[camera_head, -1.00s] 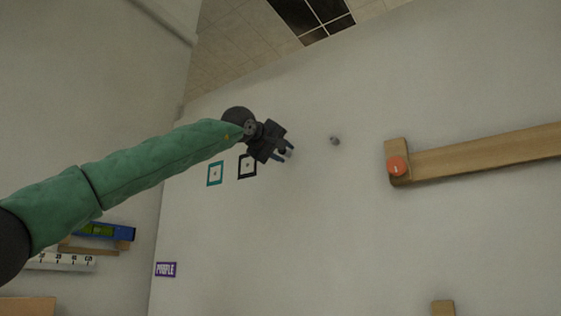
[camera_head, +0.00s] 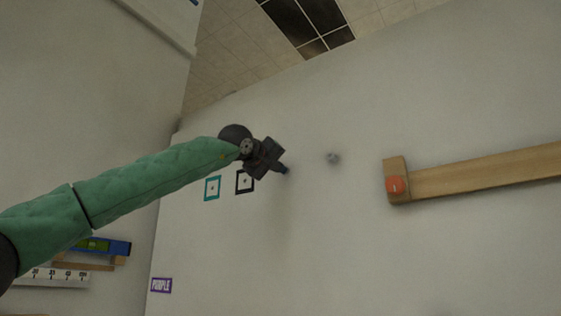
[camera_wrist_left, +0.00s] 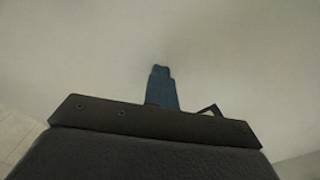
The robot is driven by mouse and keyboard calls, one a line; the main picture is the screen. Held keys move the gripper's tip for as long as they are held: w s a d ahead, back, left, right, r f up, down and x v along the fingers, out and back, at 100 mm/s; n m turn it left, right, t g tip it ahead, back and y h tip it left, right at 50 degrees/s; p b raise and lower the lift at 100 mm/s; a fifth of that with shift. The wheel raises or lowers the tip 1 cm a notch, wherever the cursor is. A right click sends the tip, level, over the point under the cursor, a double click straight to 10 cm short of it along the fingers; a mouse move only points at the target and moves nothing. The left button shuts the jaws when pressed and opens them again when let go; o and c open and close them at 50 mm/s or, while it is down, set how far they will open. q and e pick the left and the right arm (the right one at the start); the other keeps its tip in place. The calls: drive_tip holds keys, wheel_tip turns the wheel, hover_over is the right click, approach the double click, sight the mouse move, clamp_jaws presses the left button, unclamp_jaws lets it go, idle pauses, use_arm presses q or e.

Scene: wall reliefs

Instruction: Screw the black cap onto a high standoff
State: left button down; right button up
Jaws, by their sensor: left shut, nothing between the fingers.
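My left gripper (camera_head: 286,171) is in front of the pale wall, its blue fingers shut together with nothing between them. In the left wrist view the closed fingers (camera_wrist_left: 161,88) point at bare wall. A small grey round-ended piece (camera_head: 333,158), perhaps a standoff, sticks out of the wall just right of the fingertips, apart from them. I cannot make out a black cap in either current view. My right gripper is not in view.
A teal square frame (camera_head: 212,188) and a black square frame (camera_head: 244,182) are on the wall below my left wrist. A wooden bar (camera_head: 480,170) with an orange disc (camera_head: 395,185) is at right. A purple sign (camera_head: 161,285) is low left. The wall below the gripper is clear.

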use_arm(q)
drive_tip(key=m, duration=0.1)
drive_tip(key=m+p, duration=0.1)
drive_tip(key=shift+w+a+f+m+p, duration=0.1)
drive_tip(key=shift+a+f+m+p, duration=0.1)
drive_tip(key=shift+m+p, duration=0.15)
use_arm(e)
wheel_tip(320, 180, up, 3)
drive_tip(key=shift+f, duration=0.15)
use_arm(q)
drive_tip(key=m+p, duration=0.5)
drive_tip(key=shift+w+a+f, duration=0.15)
drive_tip(key=shift+w+a, duration=0.2)
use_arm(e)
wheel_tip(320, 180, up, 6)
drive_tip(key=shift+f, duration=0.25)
